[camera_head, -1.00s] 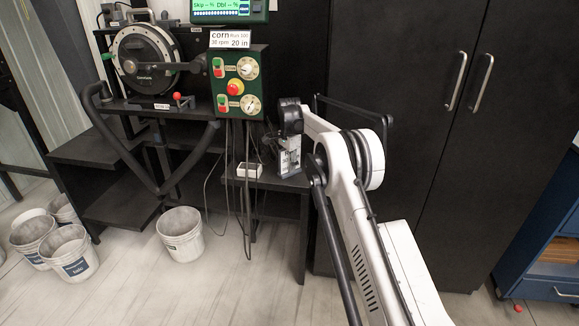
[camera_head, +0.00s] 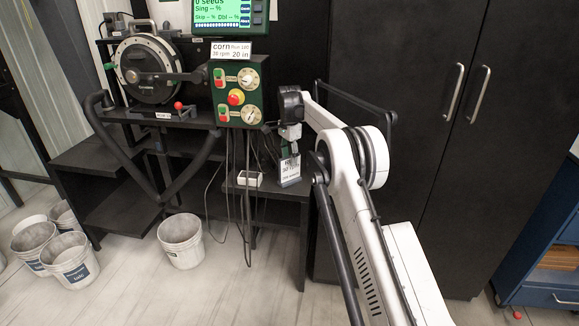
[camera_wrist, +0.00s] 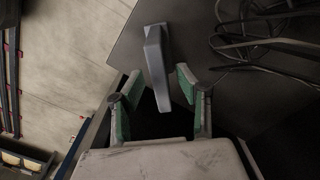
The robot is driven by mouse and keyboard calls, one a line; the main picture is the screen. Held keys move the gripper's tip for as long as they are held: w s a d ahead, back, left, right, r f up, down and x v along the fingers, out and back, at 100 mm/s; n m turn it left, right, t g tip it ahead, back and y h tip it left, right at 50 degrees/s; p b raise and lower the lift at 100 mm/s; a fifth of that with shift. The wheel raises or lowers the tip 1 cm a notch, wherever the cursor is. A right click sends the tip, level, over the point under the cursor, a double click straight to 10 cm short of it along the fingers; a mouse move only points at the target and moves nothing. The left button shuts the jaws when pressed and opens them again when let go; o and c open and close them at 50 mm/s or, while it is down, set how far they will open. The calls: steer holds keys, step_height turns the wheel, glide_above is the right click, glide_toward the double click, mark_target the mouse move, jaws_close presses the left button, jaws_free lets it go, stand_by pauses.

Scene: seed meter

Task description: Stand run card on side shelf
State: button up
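The run card (camera_head: 289,172), a white printed card in a grey stand, is upright on the dark side shelf (camera_head: 262,185), near its right end. In the wrist view the card stand (camera_wrist: 155,55) is seen from above as a narrow grey shape with a wider base. My gripper (camera_head: 290,146) is directly above the card. In the wrist view my gripper (camera_wrist: 158,88) has its green-padded fingers spread on either side of the stand, with visible gaps. The fingers look open and clear of the card.
A small white box (camera_head: 249,179) sits on the shelf left of the card. Dark cables (camera_head: 247,215) hang beside it and also lie on the shelf in the wrist view (camera_wrist: 262,40). A green control box (camera_head: 239,92) is above left. A black cabinet (camera_head: 400,60) is to the right.

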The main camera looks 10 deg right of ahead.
step_height(320, 180, up, 5)
steer(key=shift+f+p, duration=0.1)
steer(key=shift+p, duration=0.3)
steer(key=s+r+n+t, duration=0.3)
steer(key=s+r+n, duration=0.2)
steer(key=s+r, duration=1.4)
steer(key=s+r+n+t, duration=0.1)
steer(key=s+r+n, duration=0.25)
steer(key=s, duration=1.05)
steer(key=s+f+n+t, duration=0.1)
steer(key=s+f, duration=0.4)
steer(key=s, duration=0.7)
steer(key=s+f+n+t, duration=0.2)
steer(key=s+f+n, duration=0.2)
steer(key=s, duration=0.9)
step_height(320, 180, down, 3)
steer(key=shift+d+r, duration=0.15)
steer(key=shift+r, duration=0.05)
